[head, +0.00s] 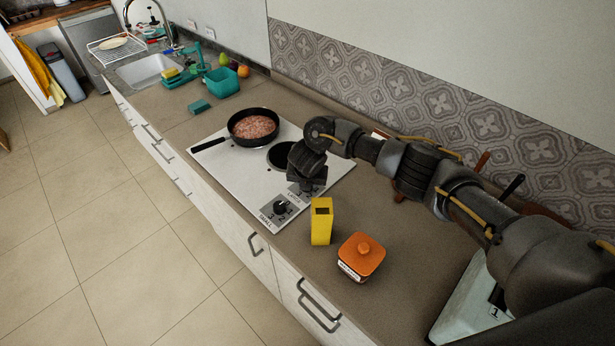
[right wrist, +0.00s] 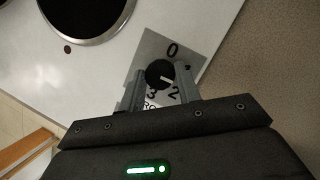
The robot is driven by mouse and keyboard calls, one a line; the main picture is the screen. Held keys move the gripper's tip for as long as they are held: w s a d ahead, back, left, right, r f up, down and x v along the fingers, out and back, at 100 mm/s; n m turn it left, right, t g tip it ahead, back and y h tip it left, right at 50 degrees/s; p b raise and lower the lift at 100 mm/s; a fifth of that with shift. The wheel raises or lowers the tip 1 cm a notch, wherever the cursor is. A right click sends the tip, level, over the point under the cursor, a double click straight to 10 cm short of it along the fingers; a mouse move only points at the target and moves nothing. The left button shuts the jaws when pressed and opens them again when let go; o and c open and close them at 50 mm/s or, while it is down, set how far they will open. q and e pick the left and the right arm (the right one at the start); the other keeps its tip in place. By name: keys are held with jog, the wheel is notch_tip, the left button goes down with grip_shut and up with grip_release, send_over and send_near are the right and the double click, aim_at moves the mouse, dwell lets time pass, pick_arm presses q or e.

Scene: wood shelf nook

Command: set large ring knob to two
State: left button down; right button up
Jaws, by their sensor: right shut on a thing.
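The large ring knob (right wrist: 157,73) is a round black knob with a white pointer line, on a grey plate marked 0 to 3. Its pointer points right in the right wrist view, seemingly between 1 and 2. My right gripper (right wrist: 161,80) has one finger on each side of the knob and is shut on it. In the head view my right gripper (head: 308,187) is over the "LARGE" plate at the hob's (head: 235,192) near right corner and hides the knob. The small ring knob (head: 281,206) is beside it, uncovered. My left gripper is not in view.
A frying pan (head: 254,126) with minced meat is on the far ring; the other black ring (head: 285,156) is bare. A yellow box (head: 321,222) and an orange-lidded jar (head: 361,256) stand close to my right gripper. The tiled wall (head: 400,100) borders the counter.

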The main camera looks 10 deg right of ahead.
jog(key=m+h+p, duration=0.1)
jog(key=m+p, duration=0.1)
jog(key=m, duration=0.1)
jog(key=shift+a+g, duration=0.2)
jog(key=shift+g, duration=0.1)
jog(key=shift+m+g+h+p, duration=0.4)
jog(key=shift+m+h, duration=0.3)
jog(key=shift+m, duration=1)
jog(key=o, duration=1)
jog(key=shift+c, duration=0.2)
